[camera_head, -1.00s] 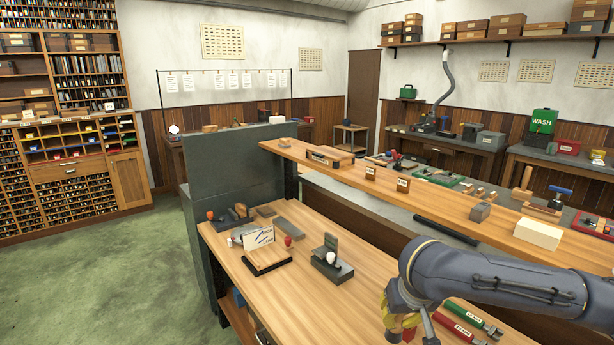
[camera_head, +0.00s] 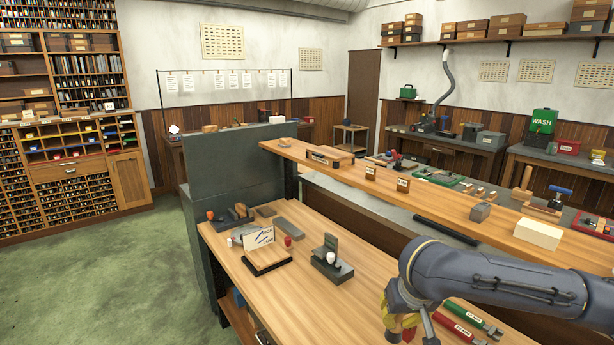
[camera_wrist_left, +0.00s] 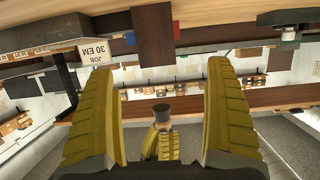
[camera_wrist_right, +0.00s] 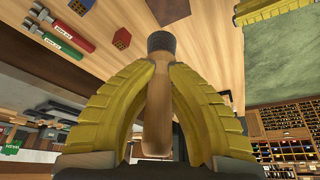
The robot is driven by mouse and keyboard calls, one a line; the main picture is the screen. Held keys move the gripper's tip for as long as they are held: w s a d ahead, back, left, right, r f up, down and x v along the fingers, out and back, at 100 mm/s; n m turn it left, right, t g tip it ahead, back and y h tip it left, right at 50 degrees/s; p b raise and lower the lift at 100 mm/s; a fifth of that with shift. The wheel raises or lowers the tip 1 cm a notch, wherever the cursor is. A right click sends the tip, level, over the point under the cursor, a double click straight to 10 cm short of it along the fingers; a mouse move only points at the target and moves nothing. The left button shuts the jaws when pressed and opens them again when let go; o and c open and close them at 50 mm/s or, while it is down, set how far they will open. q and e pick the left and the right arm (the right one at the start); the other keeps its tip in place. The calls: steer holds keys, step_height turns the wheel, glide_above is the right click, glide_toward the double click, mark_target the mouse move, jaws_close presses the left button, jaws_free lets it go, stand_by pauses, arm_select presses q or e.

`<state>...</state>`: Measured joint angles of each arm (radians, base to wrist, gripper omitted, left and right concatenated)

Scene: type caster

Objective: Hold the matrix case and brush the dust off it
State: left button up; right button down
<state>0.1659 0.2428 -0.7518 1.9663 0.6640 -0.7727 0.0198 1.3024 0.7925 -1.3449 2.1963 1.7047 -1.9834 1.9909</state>
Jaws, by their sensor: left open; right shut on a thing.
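My right gripper (camera_head: 402,322) is low at the right of the bench in the head view. In the right wrist view its yellow fingers (camera_wrist_right: 163,70) are shut on the pale wooden handle of a brush (camera_wrist_right: 157,108), whose dark round head (camera_wrist_right: 161,41) points away from the gripper. My left gripper (camera_wrist_left: 163,75) is open and empty in its own wrist view; the head view does not show it. Beyond its fingers the brush's dark end (camera_wrist_left: 162,112) shows. A dark brown block (camera_wrist_left: 153,45) lies on the bench; I cannot tell whether it is the matrix case.
A red block (camera_wrist_right: 122,38) and a blue block lie near the brown one. A card (camera_head: 258,238) and a grey fixture (camera_head: 330,262) stand on the bench. A raised shelf (camera_head: 440,203) runs behind.

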arm_select(q)
steer(key=shift+h, duration=0.3)
steer(key=shift+x, duration=5.95)
steer(key=shift+s+d+r, duration=0.15)
steer(key=shift+d+r, duration=0.05)
steer(key=c, duration=0.6)
steer(key=shift+c, duration=0.2)
steer(key=c, duration=0.8)
